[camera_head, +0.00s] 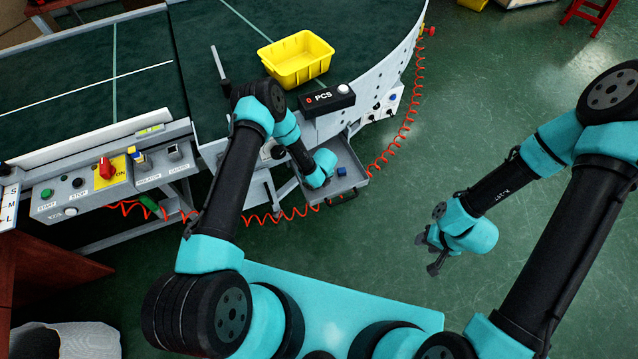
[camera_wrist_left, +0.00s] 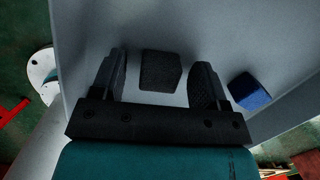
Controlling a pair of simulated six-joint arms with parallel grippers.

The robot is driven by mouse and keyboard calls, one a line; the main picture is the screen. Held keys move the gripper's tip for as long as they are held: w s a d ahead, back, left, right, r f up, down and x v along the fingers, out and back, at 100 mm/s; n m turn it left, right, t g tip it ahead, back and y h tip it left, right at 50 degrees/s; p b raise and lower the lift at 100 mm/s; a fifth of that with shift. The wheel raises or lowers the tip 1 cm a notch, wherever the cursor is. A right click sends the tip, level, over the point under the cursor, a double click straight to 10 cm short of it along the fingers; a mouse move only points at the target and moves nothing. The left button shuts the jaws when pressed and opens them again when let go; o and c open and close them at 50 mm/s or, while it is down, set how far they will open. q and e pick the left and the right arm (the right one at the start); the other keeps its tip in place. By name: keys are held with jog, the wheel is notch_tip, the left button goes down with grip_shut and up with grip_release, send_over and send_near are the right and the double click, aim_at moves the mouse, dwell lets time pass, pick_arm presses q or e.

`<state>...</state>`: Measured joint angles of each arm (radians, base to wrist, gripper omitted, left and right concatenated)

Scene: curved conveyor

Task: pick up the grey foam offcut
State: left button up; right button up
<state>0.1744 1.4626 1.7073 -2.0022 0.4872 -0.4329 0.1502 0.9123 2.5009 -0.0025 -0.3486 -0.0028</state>
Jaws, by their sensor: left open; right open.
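The grey foam offcut (camera_wrist_left: 160,71) is a small dark grey block lying in the grey metal tray (camera_wrist_left: 215,30). My left gripper (camera_wrist_left: 161,62) is open, with one finger on each side of the offcut and a visible gap to both. A blue block (camera_wrist_left: 249,92) lies just outside the right-hand finger. In the head view the tray (camera_head: 349,157) hangs at the conveyor's side with the blue block (camera_head: 341,171) in it; my left wrist hides the offcut there. My right gripper (camera_head: 428,255) is open and empty above the green floor.
A yellow bin (camera_head: 297,59) stands on the curved conveyor (camera_head: 365,25). A black PCS button box (camera_head: 327,99) sits just above the tray. A red coiled hose (camera_head: 410,110) loops beside the conveyor. The floor at right is mostly clear.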

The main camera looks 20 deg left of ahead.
pick_arm(q)
jog(key=c, duration=1)
jog(key=shift+r, duration=0.5)
notch_tip(320, 180, up, 6)
jog(key=shift+r, duration=0.1)
jog(key=s+d, duration=1.1)
jog(key=s, duration=0.3)
jog(key=shift+s, duration=0.1)
